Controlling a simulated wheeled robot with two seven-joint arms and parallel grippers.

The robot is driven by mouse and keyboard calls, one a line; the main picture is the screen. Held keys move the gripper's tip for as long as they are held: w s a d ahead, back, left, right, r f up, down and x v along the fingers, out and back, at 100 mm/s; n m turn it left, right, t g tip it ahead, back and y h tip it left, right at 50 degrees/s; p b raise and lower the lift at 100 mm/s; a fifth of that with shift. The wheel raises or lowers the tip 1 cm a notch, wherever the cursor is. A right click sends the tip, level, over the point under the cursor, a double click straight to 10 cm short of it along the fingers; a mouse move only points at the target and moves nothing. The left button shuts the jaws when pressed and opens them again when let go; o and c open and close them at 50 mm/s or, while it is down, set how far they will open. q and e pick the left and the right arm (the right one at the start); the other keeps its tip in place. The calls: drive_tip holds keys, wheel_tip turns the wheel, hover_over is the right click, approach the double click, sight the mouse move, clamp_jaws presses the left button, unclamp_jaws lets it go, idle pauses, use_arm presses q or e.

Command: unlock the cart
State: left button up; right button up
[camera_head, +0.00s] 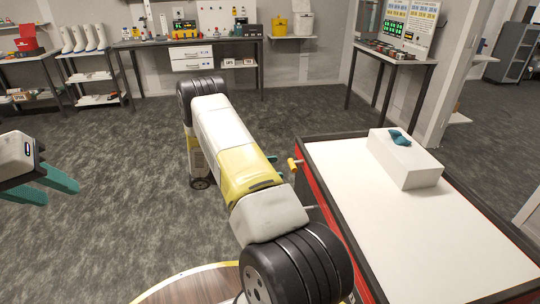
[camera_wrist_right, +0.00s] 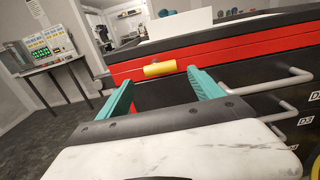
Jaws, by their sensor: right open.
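The cart (camera_head: 390,232) has a white top, a dark rim and red sides. A yellow cylindrical handle (camera_head: 293,164) sticks out from its side near the far left corner; it also shows in the right wrist view (camera_wrist_right: 159,69) against the red band. My right gripper (camera_wrist_right: 160,80) is open, with its teal fingers apart and the yellow handle ahead between the tips, apparently not gripped. In the head view my right arm hides most of that gripper. My left gripper (camera_head: 60,190) is open and empty over the floor at the far left.
A white block (camera_head: 405,165) with a blue object (camera_head: 399,138) on it stands on the cart. Grey drawer handles (camera_wrist_right: 275,82) project from the cart's front, right of my right fingers. Benches line the back wall. Open carpet lies left of the cart.

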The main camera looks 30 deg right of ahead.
sight(292, 165)
drive_tip(key=x, duration=0.7)
drive_tip(key=shift+s+d, duration=0.15)
drive_tip(key=shift+d, duration=0.05)
drive_tip(key=c, duration=1.4)
